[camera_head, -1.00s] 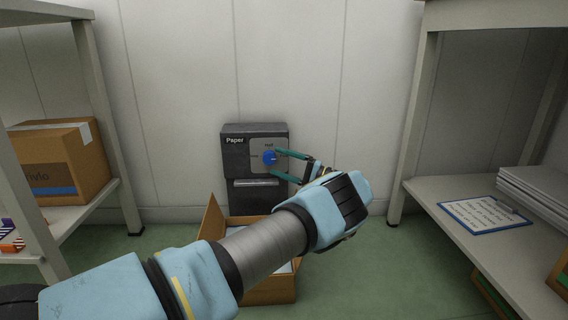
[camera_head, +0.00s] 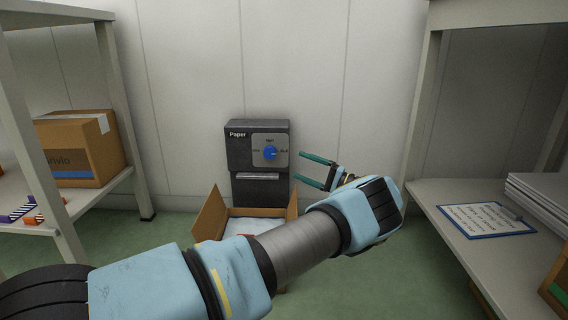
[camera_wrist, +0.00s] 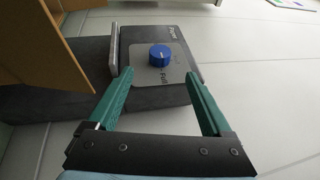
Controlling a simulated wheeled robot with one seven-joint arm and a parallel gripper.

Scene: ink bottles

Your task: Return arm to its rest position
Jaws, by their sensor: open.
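My gripper (camera_head: 317,171) is open and empty, with two green fingers pointing left. It stands to the right of the dark grey paper dispenser (camera_head: 257,187), apart from it. The dispenser's front panel carries a blue knob (camera_head: 270,153) on a grey plate. In the wrist view my gripper (camera_wrist: 160,92) is open, with the knob (camera_wrist: 160,55) beyond and between the fingertips and nothing held. The dispenser also shows there (camera_wrist: 195,62).
An open cardboard box (camera_head: 210,213) with white contents stands below the dispenser. A shelf on the left holds a closed carton (camera_head: 80,150) and striped small boxes (camera_head: 22,212). A shelf on the right holds a clipboard (camera_head: 485,219) and stacked white sheets (camera_head: 540,195).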

